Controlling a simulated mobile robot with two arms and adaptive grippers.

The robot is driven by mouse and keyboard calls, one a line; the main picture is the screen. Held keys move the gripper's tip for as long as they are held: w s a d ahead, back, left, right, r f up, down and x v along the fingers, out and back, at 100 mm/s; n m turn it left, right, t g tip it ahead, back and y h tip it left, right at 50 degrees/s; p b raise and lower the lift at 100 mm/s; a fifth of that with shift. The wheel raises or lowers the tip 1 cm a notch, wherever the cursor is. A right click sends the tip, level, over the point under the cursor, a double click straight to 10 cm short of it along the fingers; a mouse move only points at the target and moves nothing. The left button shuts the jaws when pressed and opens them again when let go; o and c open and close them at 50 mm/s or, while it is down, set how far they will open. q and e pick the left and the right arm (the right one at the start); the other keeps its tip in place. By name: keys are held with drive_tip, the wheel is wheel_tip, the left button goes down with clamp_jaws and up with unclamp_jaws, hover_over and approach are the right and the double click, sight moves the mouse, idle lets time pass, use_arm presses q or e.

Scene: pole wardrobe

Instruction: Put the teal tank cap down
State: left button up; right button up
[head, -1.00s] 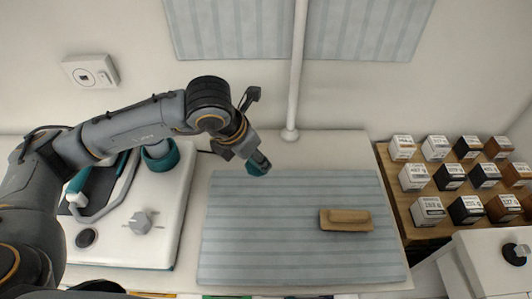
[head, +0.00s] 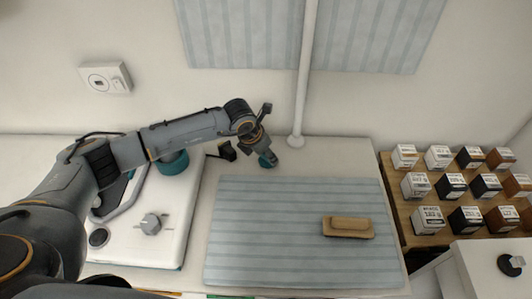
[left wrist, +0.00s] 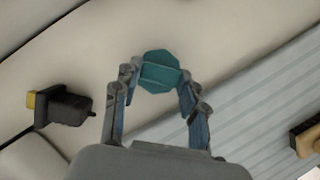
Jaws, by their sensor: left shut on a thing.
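The teal tank cap (left wrist: 158,72) is between the fingertips of my left gripper (left wrist: 160,80) in the left wrist view. My left gripper is shut on it. In the head view the cap (head: 268,161) is low at the end of my left arm, over the white counter just behind the striped mat. Whether the cap touches the counter I cannot tell. A larger teal tank opening (head: 173,163) shows on the white appliance (head: 150,250), partly hidden by my left arm. My right gripper is in neither view.
The striped mat (head: 290,240) bears a wooden brush-like block (head: 348,227). A black plug (head: 228,151) lies left of my left gripper. A white pole (head: 303,80) stands behind it. A wooden rack (head: 407,220) of small boxes is at right. Bare counter (head: 340,155) lies right of the pole.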

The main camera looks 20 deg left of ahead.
use_arm(q)
drive_tip(key=shift+f, duration=0.3)
drive_tip(key=shift+f, duration=0.2)
drive_tip(key=o, duration=0.8)
drive_tip(key=shift+r, duration=0.1)
